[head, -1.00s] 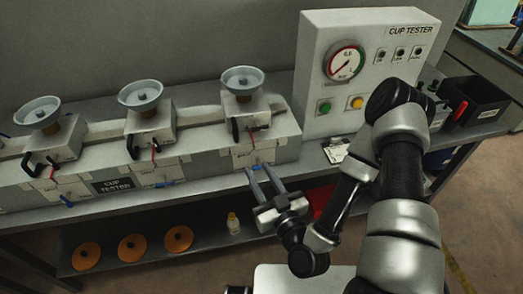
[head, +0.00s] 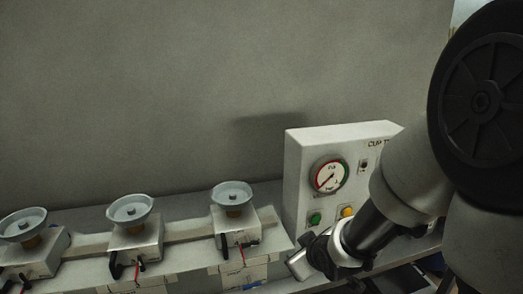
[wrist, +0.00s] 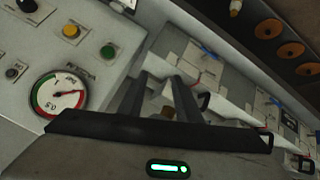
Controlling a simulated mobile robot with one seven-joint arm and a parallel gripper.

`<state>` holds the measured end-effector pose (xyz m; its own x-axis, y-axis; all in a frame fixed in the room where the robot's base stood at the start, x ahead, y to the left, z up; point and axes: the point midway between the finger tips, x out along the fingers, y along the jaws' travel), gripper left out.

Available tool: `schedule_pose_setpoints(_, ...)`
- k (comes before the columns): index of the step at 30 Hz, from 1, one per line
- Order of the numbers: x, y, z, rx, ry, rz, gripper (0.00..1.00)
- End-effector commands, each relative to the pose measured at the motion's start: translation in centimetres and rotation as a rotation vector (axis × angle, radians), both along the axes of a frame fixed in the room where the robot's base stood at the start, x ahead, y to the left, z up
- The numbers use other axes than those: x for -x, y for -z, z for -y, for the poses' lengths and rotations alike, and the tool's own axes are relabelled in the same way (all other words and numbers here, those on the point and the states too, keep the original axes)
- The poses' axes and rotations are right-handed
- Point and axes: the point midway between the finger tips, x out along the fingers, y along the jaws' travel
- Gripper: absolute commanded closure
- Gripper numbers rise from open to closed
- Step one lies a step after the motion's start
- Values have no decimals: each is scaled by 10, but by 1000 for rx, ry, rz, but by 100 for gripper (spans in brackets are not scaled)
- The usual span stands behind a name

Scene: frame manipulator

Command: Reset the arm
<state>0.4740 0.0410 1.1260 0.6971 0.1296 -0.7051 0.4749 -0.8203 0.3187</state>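My gripper (wrist: 159,82) is open in the wrist view. Its two dark fingers stand apart with nothing held between them, and the bench and cup tester show beyond. In the head view my gripper (head: 300,265) is low, in front of the cup tester box (head: 298,160), and its fingertips are hard to make out there. My arm is folded large across the right side and hides the box's right part. The box carries a round gauge (head: 329,176), a green button (head: 315,218) and a yellow button (head: 347,211).
Several test stations with metal cups stand along the bench on the left, among them the nearest cup (head: 232,194). Orange discs (wrist: 268,28) lie on a lower shelf in the wrist view. A bare wall (head: 150,90) rises behind; the space above the cups is clear.

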Motion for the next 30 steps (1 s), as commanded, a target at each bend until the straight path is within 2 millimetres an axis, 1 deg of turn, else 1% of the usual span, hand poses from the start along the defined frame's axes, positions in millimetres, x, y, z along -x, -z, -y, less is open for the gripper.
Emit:
schedule_pose_setpoints(1,6,-26,12,10,58,-8,69)
schedule_pose_setpoints(3,23,-52,27,7,148,-46,69)
schedule_pose_setpoints(5,41,-73,36,-8,223,-78,69)
schedule_pose_setpoints(6,55,-87,41,-23,272,-99,69)
schedule_pose_setpoints(8,78,-106,47,-55,341,-132,69)
schedule_pose_setpoints(9,95,-117,49,-78,382,-154,69)
schedule_pose_setpoints(11,119,-131,49,-119,435,-188,69)
schedule_pose_setpoints(12,135,-139,49,-145,466,-212,69)
schedule_pose_setpoints(15,169,-152,46,-200,516,-261,69)
schedule_pose_setpoints(18,191,-158,43,-238,544,-294,69)
schedule_pose_setpoints(19,196,-159,42,-245,549,-302,69)
schedule_pose_setpoints(22,203,-161,41,-256,557,-317,69)
schedule_pose_setpoints(30,204,-160,41,-254,558,-319,69)
